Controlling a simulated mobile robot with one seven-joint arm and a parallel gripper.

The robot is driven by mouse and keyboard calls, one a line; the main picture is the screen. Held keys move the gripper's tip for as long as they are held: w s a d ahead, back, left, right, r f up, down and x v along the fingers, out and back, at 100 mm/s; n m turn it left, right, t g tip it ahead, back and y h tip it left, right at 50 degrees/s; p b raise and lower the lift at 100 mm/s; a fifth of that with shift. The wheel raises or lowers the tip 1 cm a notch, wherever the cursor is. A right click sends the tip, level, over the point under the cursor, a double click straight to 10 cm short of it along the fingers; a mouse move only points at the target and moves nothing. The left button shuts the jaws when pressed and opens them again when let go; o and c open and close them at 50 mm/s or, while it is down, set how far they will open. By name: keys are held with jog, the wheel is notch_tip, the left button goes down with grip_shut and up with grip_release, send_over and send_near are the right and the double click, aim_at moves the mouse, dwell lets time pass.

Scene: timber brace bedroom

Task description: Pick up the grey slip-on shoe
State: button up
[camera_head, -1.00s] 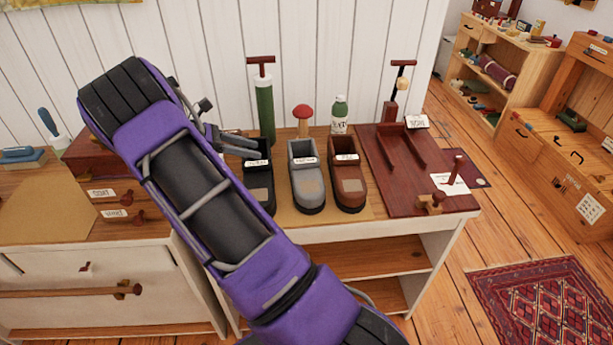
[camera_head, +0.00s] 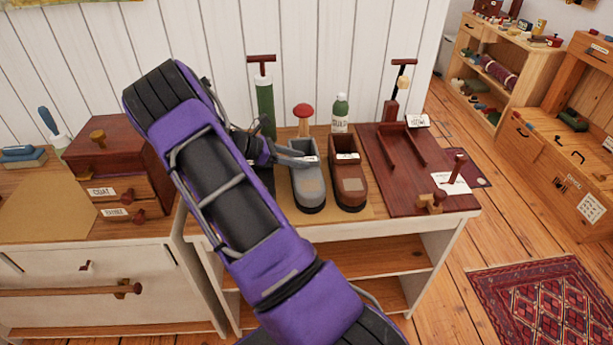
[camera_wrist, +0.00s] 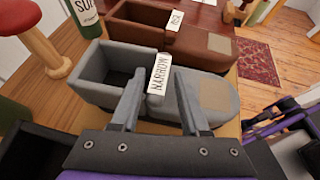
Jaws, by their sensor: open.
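The grey slip-on shoe (camera_head: 308,183) stands on the white table between a brown shoe and a black shoe mostly hidden by my arm. It has a tan patch on its toe and a white label reading NARROW, clear in the wrist view (camera_wrist: 211,98). My gripper (camera_head: 300,160) is at the grey shoe's upper left side in the head view. In the wrist view its two fingers (camera_wrist: 156,88) are spread apart, over the near side of the shoe around the label. I cannot tell whether they touch it. Nothing is held.
The brown shoe (camera_head: 348,185) stands close to the right. Behind are a red-topped mushroom-shaped object (camera_head: 303,112), a green pump (camera_head: 264,100) and a green bottle (camera_head: 340,115). A dark red wooden board (camera_head: 400,190) lies right; a small drawer chest (camera_head: 115,160) stands left.

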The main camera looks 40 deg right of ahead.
jog(key=shift+d, duration=0.1)
jog(key=shift+c, duration=0.2)
grip_shut()
dwell(1.2)
